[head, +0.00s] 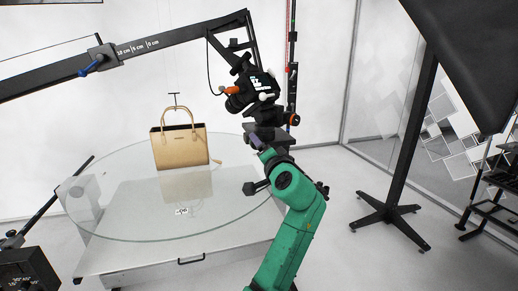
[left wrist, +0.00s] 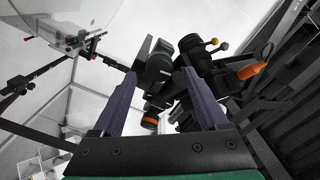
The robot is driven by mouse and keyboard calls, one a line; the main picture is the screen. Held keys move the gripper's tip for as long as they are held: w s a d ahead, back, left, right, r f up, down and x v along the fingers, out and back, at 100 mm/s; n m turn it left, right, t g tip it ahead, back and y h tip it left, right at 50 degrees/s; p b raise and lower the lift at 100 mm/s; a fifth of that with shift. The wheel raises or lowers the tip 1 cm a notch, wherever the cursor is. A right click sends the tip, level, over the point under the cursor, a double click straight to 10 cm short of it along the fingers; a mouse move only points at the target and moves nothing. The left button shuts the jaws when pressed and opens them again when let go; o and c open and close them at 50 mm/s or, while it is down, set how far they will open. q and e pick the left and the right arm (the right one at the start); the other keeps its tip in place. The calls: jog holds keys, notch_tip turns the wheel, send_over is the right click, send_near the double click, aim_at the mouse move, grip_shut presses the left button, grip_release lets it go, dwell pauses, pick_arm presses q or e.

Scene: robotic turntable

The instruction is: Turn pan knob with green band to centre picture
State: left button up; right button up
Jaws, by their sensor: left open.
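The camera rig (head: 262,90) hangs from a black boom above the right side of the glass turntable. In the left wrist view a dark cylindrical knob with a dull greenish band (left wrist: 159,64) lies beyond the fingertips, between them in the picture. A knob with an orange band (left wrist: 150,120) sits lower on the rig. My left gripper (head: 258,141), on the green arm, is just below the rig; its two purple-grey fingers (left wrist: 159,74) are apart and empty. I cannot tell whether they touch the rig. My right gripper is out of view.
A tan handbag (head: 180,148) stands on the round glass turntable (head: 110,215). The black boom (head: 150,45) crosses the upper left. An orange handle (left wrist: 251,70) sticks out of the rig. A black stand (head: 408,150) is at the right, with clear floor around its base.

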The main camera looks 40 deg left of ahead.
pick_arm(q)
jog(key=b+v, duration=0.4)
jog(key=v, duration=0.8)
jog(key=shift+d, duration=0.1)
